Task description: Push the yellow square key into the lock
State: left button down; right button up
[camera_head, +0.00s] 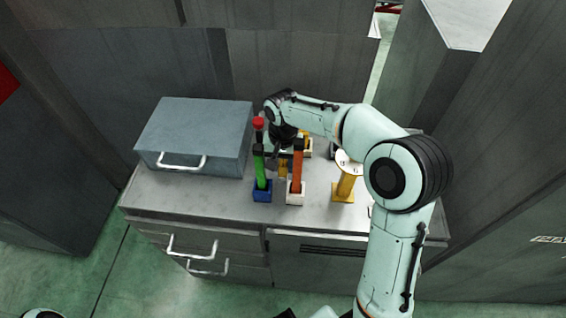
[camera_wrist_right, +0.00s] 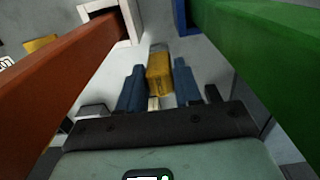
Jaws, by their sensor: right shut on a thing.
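My right gripper (camera_head: 279,160) reaches over the counter from the back, between a green bar and an orange bar. In the right wrist view its two blue fingers (camera_wrist_right: 158,84) are shut on a yellow block (camera_wrist_right: 158,66), which I take for the yellow square key. The key (camera_head: 283,169) shows small in the head view and points toward the counter's front. The green bar (camera_head: 260,168) stands in a blue base (camera_head: 262,191). The orange bar (camera_head: 297,170) stands in a white base (camera_head: 295,194). I cannot tell which part is the lock. My left gripper is out of view.
A grey-blue box (camera_head: 205,130) with a handle sits at the counter's left. A yellow stand (camera_head: 346,186) with a round white top is to the right. A yellow and white part (camera_head: 307,147) is partly hidden behind my arm. The counter front (camera_head: 230,208) is clear.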

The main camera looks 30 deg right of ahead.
jog(key=shift+f, duration=0.2)
jog(key=o, duration=1.1)
jog(key=shift+c, duration=0.2)
jog(key=shift+r, duration=0.1)
